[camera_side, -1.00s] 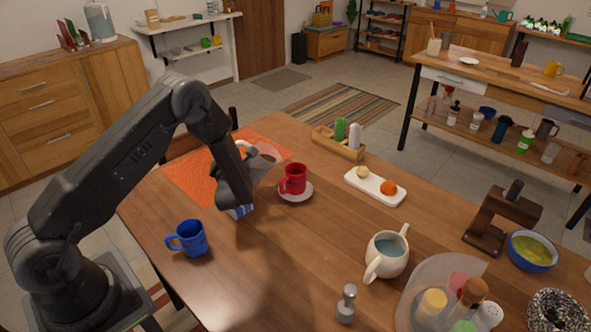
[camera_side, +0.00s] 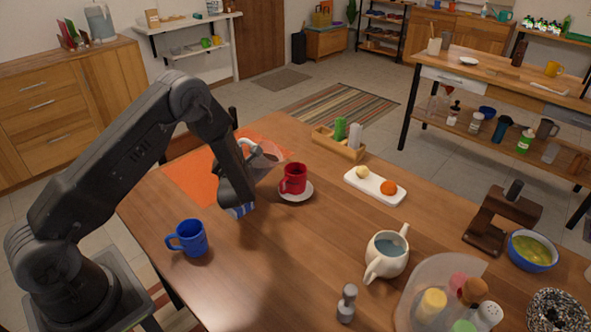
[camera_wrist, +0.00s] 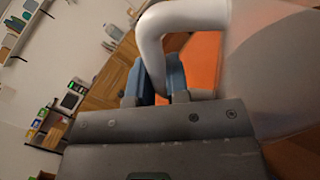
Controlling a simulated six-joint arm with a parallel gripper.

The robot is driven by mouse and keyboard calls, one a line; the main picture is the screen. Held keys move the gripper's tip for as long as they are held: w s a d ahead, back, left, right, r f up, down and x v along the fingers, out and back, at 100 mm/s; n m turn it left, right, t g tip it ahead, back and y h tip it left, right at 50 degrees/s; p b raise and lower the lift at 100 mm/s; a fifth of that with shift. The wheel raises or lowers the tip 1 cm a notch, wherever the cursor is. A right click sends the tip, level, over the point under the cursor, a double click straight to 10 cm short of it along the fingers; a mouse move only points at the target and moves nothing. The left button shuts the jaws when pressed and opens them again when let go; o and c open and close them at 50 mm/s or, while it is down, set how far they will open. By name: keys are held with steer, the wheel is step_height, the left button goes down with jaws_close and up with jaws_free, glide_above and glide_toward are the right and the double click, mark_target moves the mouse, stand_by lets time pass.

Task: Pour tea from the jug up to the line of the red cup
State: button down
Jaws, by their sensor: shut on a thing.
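My gripper (camera_side: 236,183) is shut on the pale handle of the clear jug (camera_side: 264,160). In the wrist view, the blue fingers of my gripper (camera_wrist: 160,80) close around the handle, and the jug (camera_wrist: 270,70) fills the right side. The jug is held above the table, up and left of the red cup, and looks tilted. Its spout and tea level cannot be made out. The red cup (camera_side: 293,178) stands upright on a white saucer (camera_side: 306,191). Its line and inside are not clear.
A blue mug (camera_side: 190,239) stands at left. A blue-and-white object (camera_side: 240,210) is partly hidden below my gripper. A cream teapot (camera_side: 386,256), a white tray with fruit (camera_side: 362,185) and a wooden caddy (camera_side: 340,148) stand to the right.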

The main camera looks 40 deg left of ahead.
steer(key=shift+w+d+r+m+t, duration=0.1)
steer(key=shift+w+d+r+m, duration=0.1)
steer(key=shift+r+m, duration=0.3)
steer(key=shift+w+d+r+m+t, duration=0.1)
steer(key=shift+w+d+r+m, duration=0.1)
steer(key=shift+r+m, duration=0.3)
steer(key=shift+w+d+r+m+t, duration=0.1)
steer(key=shift+w+d+r+m, duration=0.1)
steer(key=shift+r+m, duration=0.3)
stand_by(3.2)
steer(key=shift+s, duration=0.1)
